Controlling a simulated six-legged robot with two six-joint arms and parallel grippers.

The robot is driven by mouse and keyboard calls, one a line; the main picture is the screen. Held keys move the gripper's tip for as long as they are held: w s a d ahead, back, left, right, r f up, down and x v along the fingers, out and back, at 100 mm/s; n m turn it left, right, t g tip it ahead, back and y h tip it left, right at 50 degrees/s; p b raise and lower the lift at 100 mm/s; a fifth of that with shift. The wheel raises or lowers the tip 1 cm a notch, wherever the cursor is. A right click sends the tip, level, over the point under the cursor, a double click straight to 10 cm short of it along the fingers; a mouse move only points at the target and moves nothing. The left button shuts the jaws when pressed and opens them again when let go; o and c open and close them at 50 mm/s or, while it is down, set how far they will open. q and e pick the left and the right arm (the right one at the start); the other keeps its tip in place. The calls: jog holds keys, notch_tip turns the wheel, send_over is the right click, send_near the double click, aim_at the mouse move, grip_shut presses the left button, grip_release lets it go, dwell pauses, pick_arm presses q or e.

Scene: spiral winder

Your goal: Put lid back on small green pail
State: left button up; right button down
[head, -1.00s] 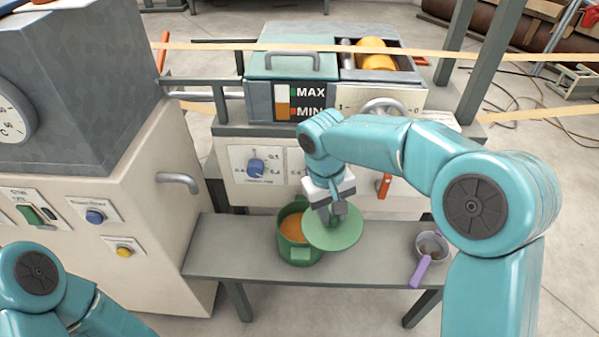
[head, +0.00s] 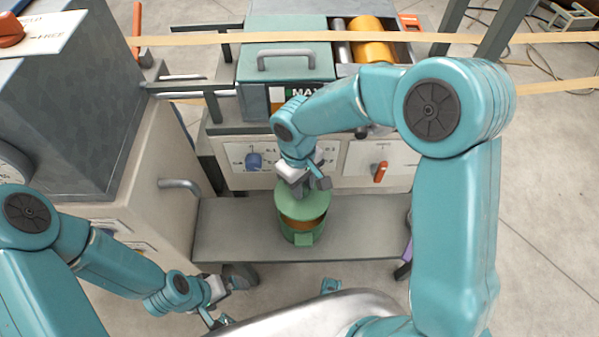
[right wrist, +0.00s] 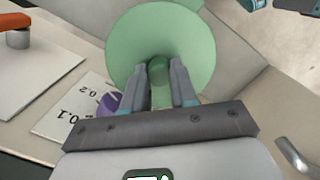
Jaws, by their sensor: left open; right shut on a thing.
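The small green pail (head: 301,238) stands on the grey bench. The round green lid (head: 303,204) is above its opening. A strip of orange contents shows between the lid's front edge and the pail's front rim; I cannot tell whether the lid touches the rim. My right gripper (head: 304,187) is above the lid, shut on its knob. In the right wrist view the lid (right wrist: 185,38) hangs at the fingertips, with the knob between the fingers (right wrist: 158,75); the pail is hidden there. My left gripper (head: 217,318) is open and empty, low in front of the bench.
The grey bench (head: 235,245) has free room on both sides of the pail. A machine with a blue knob (head: 254,161) and an orange-red switch (head: 380,171) stands behind it. A cabinet with a metal handle (head: 178,185) is at the left. A purple handle shows at the bench's right end.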

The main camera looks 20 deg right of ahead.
jog(key=shift+f+b, duration=0.3)
jog(key=shift+f, duration=0.1)
jog(key=shift+s+f+b, duration=0.1)
jog(key=shift+f+b, duration=0.45)
jog(key=shift+f, duration=0.15)
jog(key=shift+f+b, duration=1.65)
jog(key=shift+f, duration=0.45)
jog(key=shift+f, duration=0.15)
jog(key=shift+c, duration=1.7)
grip_release()
